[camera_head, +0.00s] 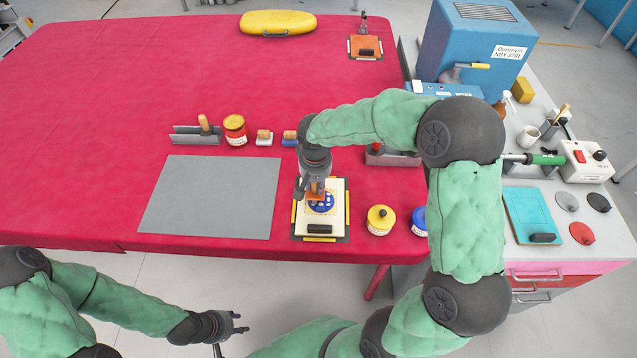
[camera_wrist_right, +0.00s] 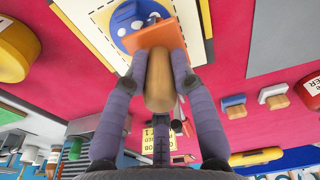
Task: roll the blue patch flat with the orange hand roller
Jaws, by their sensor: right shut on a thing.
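The round blue patch (camera_head: 322,208) with pale spots lies on a cream board (camera_head: 335,187) near the table's front edge. It also shows at the top of the right wrist view (camera_wrist_right: 122,18). My right gripper (camera_head: 314,186) is over the board, shut on the wooden handle (camera_wrist_right: 160,85) of the orange hand roller (camera_wrist_right: 150,38). The roller's orange head overlaps the patch in both views; I cannot tell whether it presses on it. The gripper and roller hide part of the patch. My left gripper (camera_head: 239,323) is open and empty, off the table's front edge.
A grey sheet (camera_head: 210,197) lies left of the board. The table's far left is clear.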

